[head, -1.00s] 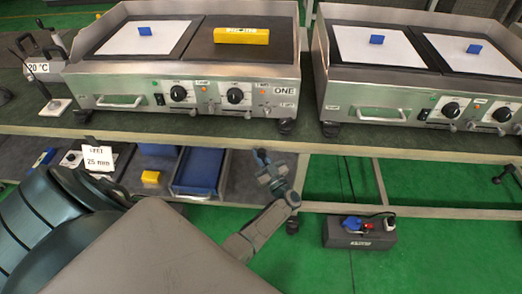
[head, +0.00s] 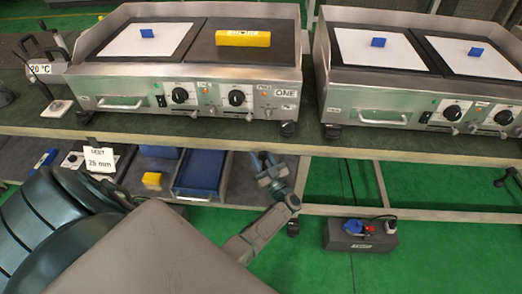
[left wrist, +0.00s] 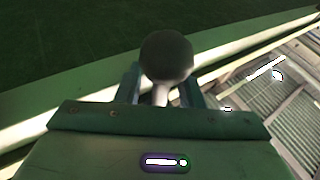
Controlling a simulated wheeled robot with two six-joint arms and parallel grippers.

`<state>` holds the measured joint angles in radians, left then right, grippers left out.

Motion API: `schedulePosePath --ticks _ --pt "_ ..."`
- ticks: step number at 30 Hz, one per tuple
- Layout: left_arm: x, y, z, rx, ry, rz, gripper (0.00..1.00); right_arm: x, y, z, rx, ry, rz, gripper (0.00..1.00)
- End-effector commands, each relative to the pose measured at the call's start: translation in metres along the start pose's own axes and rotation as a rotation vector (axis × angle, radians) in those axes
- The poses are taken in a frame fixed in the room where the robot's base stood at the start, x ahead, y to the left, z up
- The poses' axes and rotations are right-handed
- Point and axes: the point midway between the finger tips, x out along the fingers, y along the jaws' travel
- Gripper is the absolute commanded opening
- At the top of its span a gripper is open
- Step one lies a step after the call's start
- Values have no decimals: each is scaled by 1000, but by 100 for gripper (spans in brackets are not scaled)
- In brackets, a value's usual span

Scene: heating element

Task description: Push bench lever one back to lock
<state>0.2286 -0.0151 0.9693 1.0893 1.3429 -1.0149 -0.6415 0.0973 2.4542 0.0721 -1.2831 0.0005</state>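The lever shows in the left wrist view as a dark round knob (left wrist: 166,57) on a short pale stem. In the head view the knob is small and hard to tell from the fingers, just below the bench's front edge, under the griddle marked ONE (head: 190,75). My left gripper (head: 266,165) is there, its fingers pointing up and away. In the left wrist view my left gripper (left wrist: 160,88) has one finger on each side of the stem, with visible gaps. The lever's base is hidden. My right gripper is not in view.
A second griddle (head: 385,105) stands to the right on the bench (head: 300,146). A grey box with plugs (head: 360,236) sits on the green floor.

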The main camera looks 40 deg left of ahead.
Motion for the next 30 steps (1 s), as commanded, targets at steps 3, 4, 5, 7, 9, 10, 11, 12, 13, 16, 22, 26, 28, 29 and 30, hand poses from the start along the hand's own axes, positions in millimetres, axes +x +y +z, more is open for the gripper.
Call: schedulePosePath --ticks 3,4,5,7,9,10,11,12,13,16,22,26,28,29,30 --pt "-7 0 1 0 -1 1 34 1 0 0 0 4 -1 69" --pt "-11 0 1 0 -2 1 34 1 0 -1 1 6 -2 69" --pt "-16 0 1 1 -2 1 34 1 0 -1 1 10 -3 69" --pt "-29 0 2 0 -4 0 34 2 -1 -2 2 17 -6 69" --pt "-44 0 2 0 -4 1 34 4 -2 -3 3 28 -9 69" --pt "-50 0 2 0 -4 1 34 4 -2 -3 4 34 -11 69" --pt "-56 0 2 -1 -4 0 34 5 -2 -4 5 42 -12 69" --pt "-64 0 2 0 -4 0 34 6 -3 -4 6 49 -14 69" --pt "-71 0 2 0 -4 1 34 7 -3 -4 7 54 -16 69" --pt "-87 0 2 0 -3 0 34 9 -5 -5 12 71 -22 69" --pt "-106 0 1 0 -1 0 34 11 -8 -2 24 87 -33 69" --pt "-109 0 0 0 -1 0 34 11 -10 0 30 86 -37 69" --pt "-109 0 0 0 0 0 34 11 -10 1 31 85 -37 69" --pt "-108 0 0 0 0 0 34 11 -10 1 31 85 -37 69" --pt "-108 0 0 0 0 0 34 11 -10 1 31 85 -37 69"
